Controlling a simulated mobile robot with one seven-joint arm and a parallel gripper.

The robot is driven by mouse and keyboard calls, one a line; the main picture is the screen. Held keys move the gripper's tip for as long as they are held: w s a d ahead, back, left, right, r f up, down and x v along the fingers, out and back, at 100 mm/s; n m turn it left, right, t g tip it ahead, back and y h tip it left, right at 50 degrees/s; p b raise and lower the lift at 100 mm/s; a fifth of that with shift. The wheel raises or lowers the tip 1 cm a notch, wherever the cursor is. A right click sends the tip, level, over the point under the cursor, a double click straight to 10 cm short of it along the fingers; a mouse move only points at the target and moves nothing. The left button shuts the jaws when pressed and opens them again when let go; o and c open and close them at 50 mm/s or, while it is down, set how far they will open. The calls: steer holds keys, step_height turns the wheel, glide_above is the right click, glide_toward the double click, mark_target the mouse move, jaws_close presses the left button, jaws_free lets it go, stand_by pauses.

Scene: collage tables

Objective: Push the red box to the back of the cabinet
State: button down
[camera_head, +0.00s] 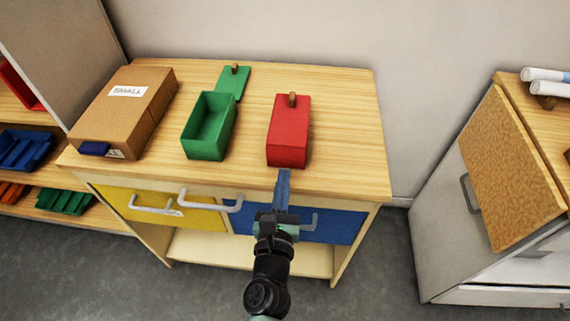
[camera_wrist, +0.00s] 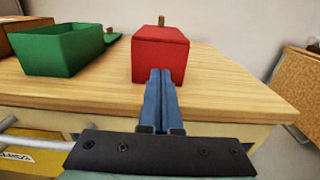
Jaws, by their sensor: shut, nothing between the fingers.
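The red box (camera_head: 289,131) stands on the wooden top of the cabinet (camera_head: 345,150), right of its middle, with its lid on and a small brown knob on top. Its front face shows large in the wrist view (camera_wrist: 160,62). My gripper (camera_head: 284,173) is shut and empty, its blue fingers pointing at the lower front of the box. In the wrist view the fingertips (camera_wrist: 161,72) overlap the lower front face; I cannot tell whether they touch it. Bare wood shows behind the box up to the wall.
An open green box (camera_head: 209,128) stands left of the red box, its green lid (camera_head: 233,82) behind it. A cardboard box (camera_head: 122,110) is at the far left. A yellow drawer (camera_head: 165,207) and a blue drawer (camera_head: 335,223) are below. The top's right side is clear.

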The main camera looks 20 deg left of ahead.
mark_target(287, 158)
steer(key=shift+x, duration=1.5)
steer(key=shift+x, duration=1.85)
steer(key=shift+f, duration=0.1)
